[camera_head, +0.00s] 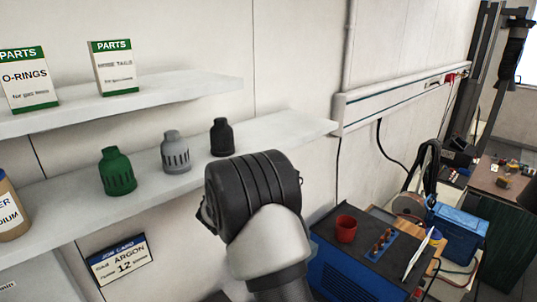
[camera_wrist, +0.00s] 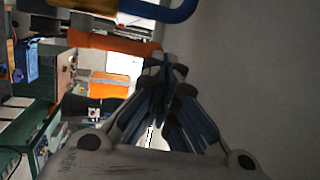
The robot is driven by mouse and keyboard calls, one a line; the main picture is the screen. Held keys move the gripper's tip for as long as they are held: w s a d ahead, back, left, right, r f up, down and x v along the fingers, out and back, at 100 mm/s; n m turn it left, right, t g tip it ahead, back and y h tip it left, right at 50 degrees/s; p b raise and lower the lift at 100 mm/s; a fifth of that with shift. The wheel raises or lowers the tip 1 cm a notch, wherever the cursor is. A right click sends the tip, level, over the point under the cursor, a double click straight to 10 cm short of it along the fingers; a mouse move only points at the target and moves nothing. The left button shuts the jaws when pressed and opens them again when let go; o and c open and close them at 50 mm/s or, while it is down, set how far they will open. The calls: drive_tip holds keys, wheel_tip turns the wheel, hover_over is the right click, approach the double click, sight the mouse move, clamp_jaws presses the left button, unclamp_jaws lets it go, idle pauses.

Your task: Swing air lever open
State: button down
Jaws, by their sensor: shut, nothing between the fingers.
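In the wrist view my gripper (camera_wrist: 166,78) points away from the camera, with its fingertips together and nothing between them. A blue curved tube-like part (camera_wrist: 165,12) and a yellow part (camera_wrist: 96,5) cross the top edge, apart from the fingertips. I cannot tell whether either belongs to the air lever. An orange bar-like shape (camera_wrist: 110,42) shows behind the fingertips to the left. In the head view my arm's dark and white wrist covers the middle, and my gripper is hidden there. No air lever can be made out in the head view.
A plain wall fills the right of the wrist view. In the head view a lower shelf (camera_head: 270,132) holds green (camera_head: 117,171), grey (camera_head: 175,152) and black (camera_head: 221,137) caps. A blue machine (camera_head: 345,268) carrying a red cup (camera_head: 346,229) stands right of my arm.

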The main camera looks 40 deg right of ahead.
drive_tip(key=shift+d+r+p, duration=0.4)
drive_tip(key=shift+d+p, duration=0.4)
drive_tip(key=v, duration=1.2)
drive_tip(key=s+a+f+m+g+y+b, duration=0.1)
drive_tip(key=s+f+m+g+y+b, duration=0.4)
drive_tip(key=s+m, duration=0.65)
drive_tip(key=s+f+m+g+y+b, duration=0.3)
drive_tip(key=s+f+m+b, duration=0.35)
drive_tip(key=s+m, duration=0.45)
drive_tip(key=s+a+f+m+t+y+b, duration=0.1)
drive_tip(key=s+a+f+m+y+b, duration=0.2)
drive_tip(key=a+m, duration=0.3)
drive_tip(key=s+a+f+m+t+y+b, duration=0.2)
drive_tip(key=s+a+f+m+y+b, duration=0.1)
drive_tip(key=a+f+m+y+b, duration=0.1)
drive_tip(key=s+a+f+m+t+y+b, duration=0.2)
drive_tip(key=s+a+f+m+y+b, duration=0.1)
drive_tip(key=a+m, duration=0.5)
wheel_tip(320, 180, down, 3)
drive_tip(key=shift+s+a+r+y, duration=0.1)
drive_tip(key=shift+s+a+y, duration=0.45)
drive_tip(key=shift+a, duration=0.6)
